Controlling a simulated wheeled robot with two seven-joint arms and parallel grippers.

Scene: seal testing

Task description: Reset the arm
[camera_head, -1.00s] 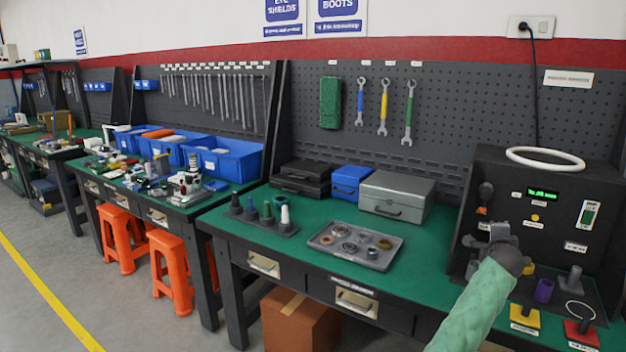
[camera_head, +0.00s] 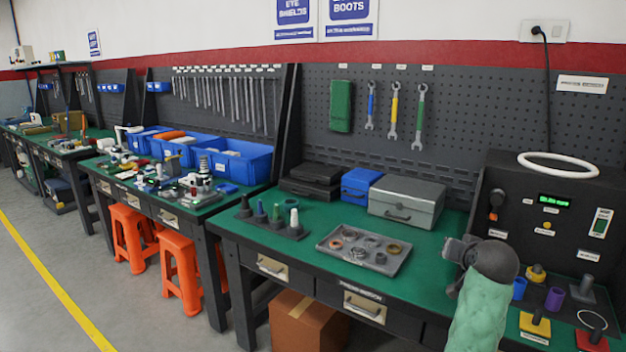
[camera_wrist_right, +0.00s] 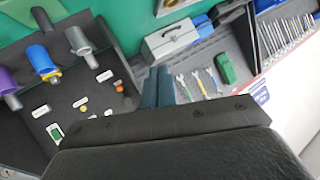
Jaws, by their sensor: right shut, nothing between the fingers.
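My right arm, in a pale green sleeve, comes in from the bottom right of the head view. Its right gripper (camera_head: 457,252) is held at the left front of the black test station (camera_head: 545,215), partly hidden behind the grey wrist. In the right wrist view the two fingers (camera_wrist_right: 164,78) stand together, shut with nothing between them. My left gripper is not in view.
A grey parts tray (camera_head: 378,262) and a grey metal case (camera_head: 407,201) lie left of the gripper on the green bench (camera_head: 330,215). A yellow block (camera_head: 535,322), a red block (camera_head: 591,338), a purple cup (camera_head: 554,298) and a white ring (camera_head: 558,165) are at the station.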

